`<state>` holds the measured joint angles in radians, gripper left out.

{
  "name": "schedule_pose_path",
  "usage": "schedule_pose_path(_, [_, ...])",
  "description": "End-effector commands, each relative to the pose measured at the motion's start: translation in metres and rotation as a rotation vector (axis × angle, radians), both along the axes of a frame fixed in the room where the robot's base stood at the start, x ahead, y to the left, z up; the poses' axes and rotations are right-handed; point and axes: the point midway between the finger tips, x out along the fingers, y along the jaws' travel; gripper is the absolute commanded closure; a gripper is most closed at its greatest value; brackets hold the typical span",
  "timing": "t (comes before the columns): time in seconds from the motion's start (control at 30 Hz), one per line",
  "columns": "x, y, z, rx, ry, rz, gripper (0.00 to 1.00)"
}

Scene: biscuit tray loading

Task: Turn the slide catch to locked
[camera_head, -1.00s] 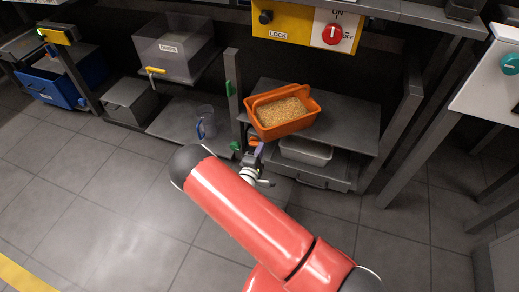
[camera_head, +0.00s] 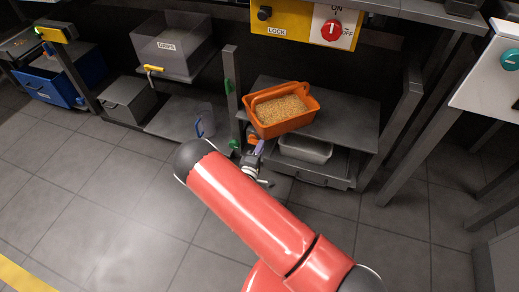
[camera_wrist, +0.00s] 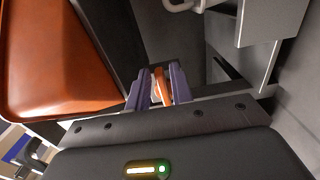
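A small orange piece (camera_head: 252,138), which looks like the slide catch, is below the orange tub, beside the grey post. In the wrist view the orange piece (camera_wrist: 158,84) stands between the two purple fingers of my gripper (camera_wrist: 160,88). The fingers lie close on either side of it; whether both press on it I cannot tell. In the head view my gripper (camera_head: 258,149) is at the front edge of the shelf, partly hidden by my arm. Green marks (camera_head: 234,145) show on the post. The catch's position along its slide is not clear.
An orange tub (camera_head: 310,103) of grain stands on the shelf (camera_head: 350,120) just above my gripper and looms close at left in the wrist view. A pale bin (camera_head: 305,150) is below. A clear jug (camera_head: 205,120) stands left of the post (camera_head: 233,90). The floor in front is clear.

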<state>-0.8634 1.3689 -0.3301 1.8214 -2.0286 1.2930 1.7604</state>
Motion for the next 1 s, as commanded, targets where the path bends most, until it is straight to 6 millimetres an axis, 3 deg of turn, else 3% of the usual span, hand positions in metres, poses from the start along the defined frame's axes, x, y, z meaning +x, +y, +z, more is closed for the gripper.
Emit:
schedule_pose_path(0.07, [0.0, 0.0, 0.0, 0.0, 0.0, 0.0, 0.67])
schedule_pose_path(0.4, [-0.004, 0.002, 0.0, -0.001, 0.0, 0.001, 0.67])
schedule_pose_path(0.8, [-0.062, 0.023, 0.0, -0.002, 0.002, 0.002, 0.67])
schedule_pose_path(1.0, [-0.073, 0.027, 0.0, -0.001, 0.0, 0.0, 0.67])
